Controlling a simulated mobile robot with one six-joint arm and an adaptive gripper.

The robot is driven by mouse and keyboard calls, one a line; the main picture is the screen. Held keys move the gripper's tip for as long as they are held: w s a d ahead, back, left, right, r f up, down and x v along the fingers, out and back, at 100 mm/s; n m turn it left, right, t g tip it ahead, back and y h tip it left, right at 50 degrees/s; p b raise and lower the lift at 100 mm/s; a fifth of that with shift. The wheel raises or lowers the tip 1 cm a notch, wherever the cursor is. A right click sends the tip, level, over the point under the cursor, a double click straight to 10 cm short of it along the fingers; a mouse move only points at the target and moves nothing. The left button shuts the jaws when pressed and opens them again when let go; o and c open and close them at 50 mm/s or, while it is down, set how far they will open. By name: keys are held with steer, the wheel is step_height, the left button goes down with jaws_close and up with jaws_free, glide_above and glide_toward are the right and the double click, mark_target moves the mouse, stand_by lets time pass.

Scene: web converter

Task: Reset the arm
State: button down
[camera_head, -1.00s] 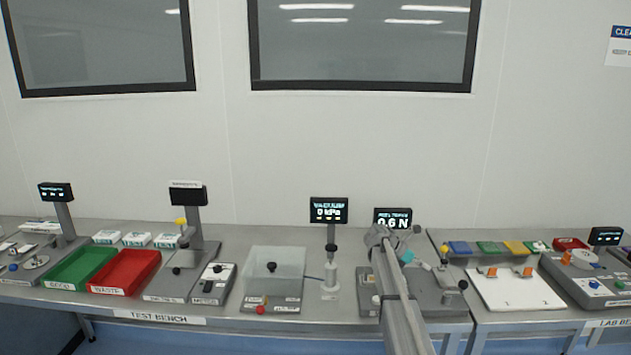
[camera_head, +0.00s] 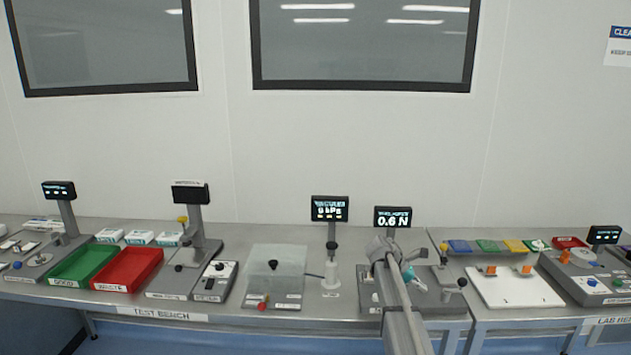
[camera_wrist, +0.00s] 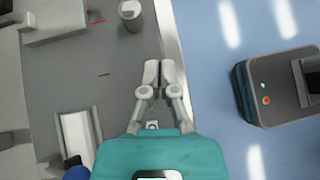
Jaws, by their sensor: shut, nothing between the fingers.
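My gripper (camera_wrist: 159,70) shows in the wrist view with its two grey fingers together and nothing between them. It is above the bench, over the right part of a grey plate (camera_wrist: 110,100), close to the bench's edge. In the head view my arm reaches up from the bottom over the right part of the test bench (camera_head: 335,312).
A grey test fixture (camera_head: 437,295) lies under and beside my arm, with a display (camera_head: 393,217) reading 0.6 N behind it. A white board (camera_head: 514,288) is right. Blue floor (camera_wrist: 225,90) lies beyond the bench edge.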

steer(key=s+a+f+m+y, duration=0.2)
steer(key=s+a+m, duration=0.3)
steer(key=s, duration=0.4)
steer(key=s+a+f+m+t+y, duration=0.1)
steer(key=s+a+m+y, duration=0.3)
steer(key=s, duration=0.5)
steer(key=s+a+f+m+y, duration=0.3)
steer(key=s+a+m, duration=0.3)
steer(key=s, duration=0.4)
steer(key=shift+a+f+m+t+y, duration=0.2)
steer(key=shift+a+m+t+y, duration=0.1)
steer(key=shift+a+m+t, duration=0.15)
